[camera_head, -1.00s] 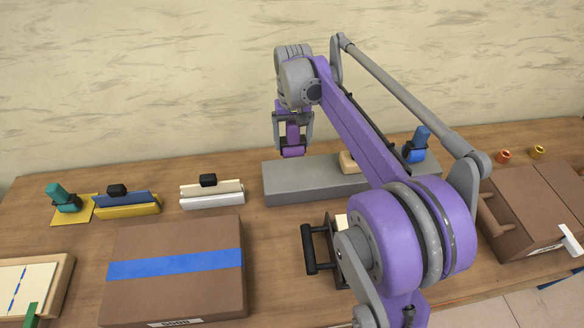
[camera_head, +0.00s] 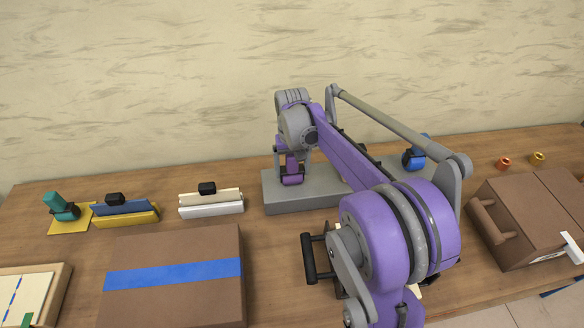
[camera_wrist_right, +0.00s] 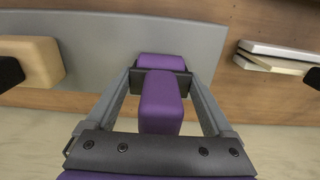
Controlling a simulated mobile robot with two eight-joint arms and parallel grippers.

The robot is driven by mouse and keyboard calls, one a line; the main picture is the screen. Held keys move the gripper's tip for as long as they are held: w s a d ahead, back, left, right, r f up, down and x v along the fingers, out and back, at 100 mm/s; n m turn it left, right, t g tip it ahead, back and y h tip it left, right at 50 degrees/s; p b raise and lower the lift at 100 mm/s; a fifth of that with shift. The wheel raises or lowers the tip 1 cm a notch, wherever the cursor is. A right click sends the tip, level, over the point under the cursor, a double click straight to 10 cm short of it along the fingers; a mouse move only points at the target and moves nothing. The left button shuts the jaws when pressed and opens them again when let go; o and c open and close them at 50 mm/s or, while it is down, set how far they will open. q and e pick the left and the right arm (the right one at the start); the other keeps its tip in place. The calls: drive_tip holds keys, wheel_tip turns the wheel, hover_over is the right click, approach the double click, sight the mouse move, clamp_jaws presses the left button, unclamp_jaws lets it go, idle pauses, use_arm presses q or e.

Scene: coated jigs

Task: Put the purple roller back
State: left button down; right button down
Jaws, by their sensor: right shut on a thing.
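The purple roller (camera_head: 291,179) is held upright in my right gripper (camera_head: 292,163), over the left end of the long grey slab (camera_head: 300,201). In the right wrist view the roller (camera_wrist_right: 160,102) sits between the shut fingers (camera_wrist_right: 160,70), with the grey slab (camera_wrist_right: 100,38) beneath. I cannot tell whether the roller touches the slab. A blue roller (camera_head: 414,159) stands toward the slab's right end. My left gripper is not in view.
A wooden block (camera_wrist_right: 32,62) lies on the slab, mostly hidden by my arm in the head view. White (camera_head: 212,203) and blue-yellow (camera_head: 125,212) pieces and a teal roller (camera_head: 63,207) stand left. Brown boxes (camera_head: 175,300) (camera_head: 520,215) flank my arm.

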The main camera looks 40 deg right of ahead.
unclamp_jaws()
wheel_tip(320, 180, up, 11)
drive_tip(key=shift+a+f+p, duration=0.1)
drive_tip(key=shift+a+p, duration=0.05)
drive_tip(key=shift+p, duration=0.25)
drive_tip(key=s+a+f+n+t+p, duration=0.1)
drive_tip(key=s+a+f+n+t, duration=0.1)
drive_tip(key=s+a+f, duration=0.3)
drive_tip(key=s+a+f+n+t+p, duration=0.1)
drive_tip(key=s+a+f+n+t, duration=0.2)
drive_tip(key=s+a, duration=1)
drive_tip(key=shift+s+f+n, duration=0.4)
drive_tip(key=shift+s+f, duration=0.05)
drive_tip(key=shift+f, duration=0.75)
